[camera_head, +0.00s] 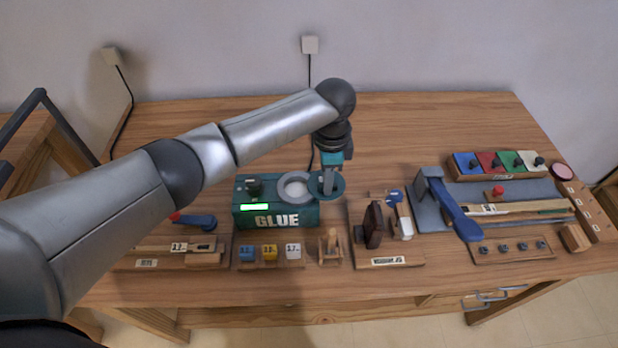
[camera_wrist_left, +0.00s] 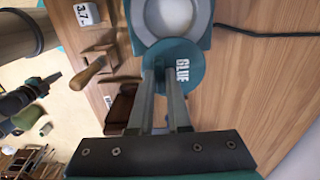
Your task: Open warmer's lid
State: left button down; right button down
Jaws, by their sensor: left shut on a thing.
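The glue warmer is a teal box (camera_head: 270,216) with a lit green display and a GLUE label, standing on the workbench. Its round pot opening (camera_head: 296,187) is uncovered and shows pale contents; it also shows in the left wrist view (camera_wrist_left: 172,16). The lid, a teal disc with a GLUE label (camera_wrist_left: 190,70), lies off to the right side of the opening in the head view (camera_head: 337,183). My left gripper (camera_head: 328,188) points down at the lid and is shut on it. The exact contact is partly hidden by the fingers (camera_wrist_left: 164,76). My right gripper is not in view.
Labelled blocks (camera_head: 270,252) sit in front of the warmer. A wooden clamp (camera_head: 330,245) and dark brown tool (camera_head: 373,225) stand at its right front. A blue-handled press (camera_head: 450,205) and coloured bins (camera_head: 498,163) are further right. The bench behind is clear, except a cable.

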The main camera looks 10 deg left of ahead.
pick_arm(q)
jog(key=shift+w+d, duration=0.15)
jog(key=shift+d, duration=0.3)
jog(key=c, duration=0.9)
grip_release()
jog(key=shift+o, duration=0.2)
jog(key=shift+r, duration=0.15)
notch_tip(320, 180, up, 15)
jog(key=p, duration=0.2)
